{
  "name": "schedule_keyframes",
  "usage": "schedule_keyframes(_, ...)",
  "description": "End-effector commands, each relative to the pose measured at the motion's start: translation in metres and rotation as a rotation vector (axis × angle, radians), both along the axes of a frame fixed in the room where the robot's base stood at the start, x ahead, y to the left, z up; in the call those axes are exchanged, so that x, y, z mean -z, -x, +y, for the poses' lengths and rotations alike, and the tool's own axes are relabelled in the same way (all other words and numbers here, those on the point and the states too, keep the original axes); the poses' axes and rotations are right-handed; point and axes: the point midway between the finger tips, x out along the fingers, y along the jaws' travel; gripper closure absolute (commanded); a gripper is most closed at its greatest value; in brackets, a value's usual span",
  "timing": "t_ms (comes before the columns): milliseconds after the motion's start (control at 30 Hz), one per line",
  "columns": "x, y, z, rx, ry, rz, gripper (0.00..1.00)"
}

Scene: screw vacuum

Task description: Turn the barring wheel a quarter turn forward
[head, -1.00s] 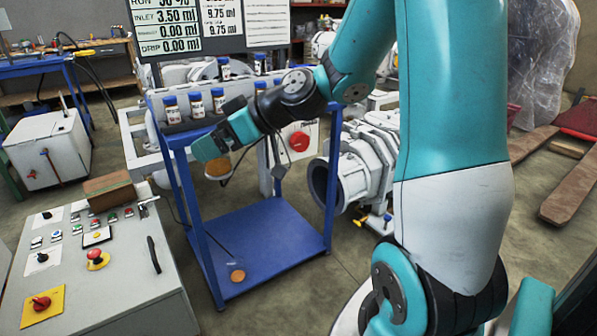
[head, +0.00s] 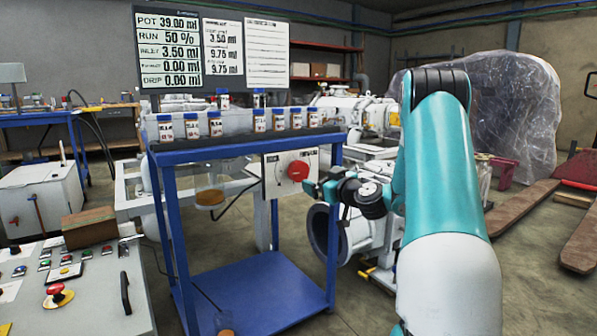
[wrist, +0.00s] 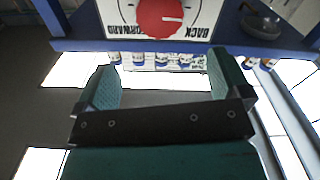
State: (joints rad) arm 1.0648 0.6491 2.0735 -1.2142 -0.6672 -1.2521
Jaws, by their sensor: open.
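The barring wheel (head: 298,171) is a round red knob on a white plate (head: 274,178) fixed to the blue stand. In the wrist view the wheel (wrist: 165,18) is at the top edge, partly cut off, with a pale mark. The plate's words BACK and FORWARD appear upside down there. My gripper (head: 316,188) is just right of and below the wheel in the head view. In the wrist view my gripper (wrist: 165,72) has its two teal fingers wide apart with nothing between them. The fingers look apart from the wheel.
Several small labelled bottles (head: 260,121) line the top of the blue stand (head: 170,215). A glass flask (head: 209,197) with amber liquid hangs below. A grey control desk (head: 110,290) is at lower left. White machinery (head: 372,235) stands behind my arm. Readout boards (head: 175,50) are above.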

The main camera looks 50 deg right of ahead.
Motion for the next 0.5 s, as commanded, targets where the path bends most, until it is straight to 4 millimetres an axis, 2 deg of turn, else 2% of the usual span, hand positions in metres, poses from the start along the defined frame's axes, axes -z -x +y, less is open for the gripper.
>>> schedule_keyframes(33,-0.002,-0.013,-0.001,-0.007,0.003,-0.001,0.05)
schedule_keyframes(300,0.0,-0.073,-0.015,-0.005,0.002,0.0,0.05)
schedule_keyframes(500,0.001,-0.103,-0.023,-0.004,0.0,0.0,0.05)
